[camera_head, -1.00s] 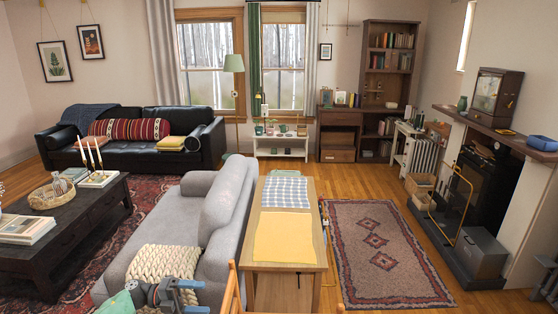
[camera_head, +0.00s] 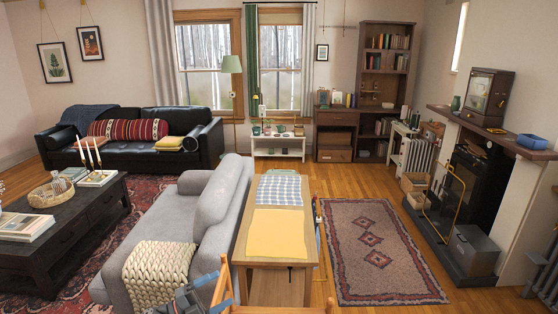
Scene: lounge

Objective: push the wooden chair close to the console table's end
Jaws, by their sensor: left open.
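The wooden chair (camera_head: 222,284) shows only as the orange-brown top of its back at the bottom edge, in front of the console table's near end; its seat and legs are out of frame. The console table (camera_head: 278,274) is light wood, with a yellow cloth (camera_head: 277,234) and a blue-white checked cloth (camera_head: 279,190) on top. The chair looks close to the table's near end, but I cannot tell the gap. My left gripper (camera_head: 217,291), with blue fingers, is open at the chair back's left post; I cannot tell whether it touches. My right gripper is not in view.
A grey sofa (camera_head: 207,208) with a cream knitted throw (camera_head: 158,270) stands along the table's left side. A patterned rug (camera_head: 384,250) lies on open floor to the right. A fireplace with a metal box (camera_head: 473,252) is farther right. A dark coffee table (camera_head: 60,240) is at left.

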